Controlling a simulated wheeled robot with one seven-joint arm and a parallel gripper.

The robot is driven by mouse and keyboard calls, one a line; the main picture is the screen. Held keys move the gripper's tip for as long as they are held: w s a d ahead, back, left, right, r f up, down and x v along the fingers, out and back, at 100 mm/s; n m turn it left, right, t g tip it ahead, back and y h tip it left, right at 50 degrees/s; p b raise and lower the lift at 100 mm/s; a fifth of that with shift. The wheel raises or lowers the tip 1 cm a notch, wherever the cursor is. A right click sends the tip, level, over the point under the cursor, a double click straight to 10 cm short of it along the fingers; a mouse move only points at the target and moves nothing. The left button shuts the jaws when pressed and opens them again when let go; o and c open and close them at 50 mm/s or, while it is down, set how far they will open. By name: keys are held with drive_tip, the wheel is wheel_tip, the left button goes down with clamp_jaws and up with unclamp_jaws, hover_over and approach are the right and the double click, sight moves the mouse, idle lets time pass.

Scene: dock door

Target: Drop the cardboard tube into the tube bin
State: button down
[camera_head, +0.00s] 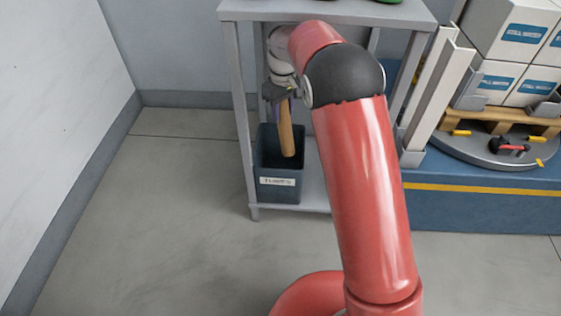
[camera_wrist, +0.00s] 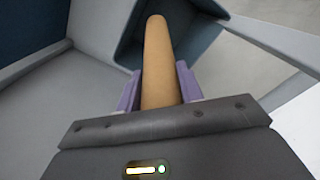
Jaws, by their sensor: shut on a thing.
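The cardboard tube (camera_head: 287,133) is a plain brown cylinder hanging nearly upright from my gripper (camera_head: 281,98), with its lower end tilted slightly right. The tube bin (camera_head: 279,185) is a dark blue-grey open box with a white label, standing on the lower shelf. The tube's lower end overlaps the bin's opening in the head view; I cannot tell how deep it reaches. In the wrist view, my gripper's purple fingers (camera_wrist: 158,91) are shut on the tube (camera_wrist: 158,60), which points toward the dark bin (camera_wrist: 190,45).
The grey shelf unit (camera_head: 240,100) has posts around the bin and a top board (camera_head: 330,11) above my gripper. At right, white boxes (camera_head: 511,30) sit on a pallet (camera_head: 500,120) over a round turntable. The floor (camera_head: 150,220) at left is clear.

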sight(283, 124)
drive_tip(key=shift+w+f, duration=0.15)
wheel_tip(283, 124, down, 6)
drive_tip(key=b, duration=0.5)
drive_tip(key=shift+r, duration=0.2)
drive_tip(key=c, duration=0.8)
unclamp_jaws()
drive_tip(key=shift+c, duration=0.2)
wheel_tip(283, 124, up, 8)
drive_tip(key=shift+f+p, duration=0.25)
drive_tip(key=shift+p, duration=0.65)
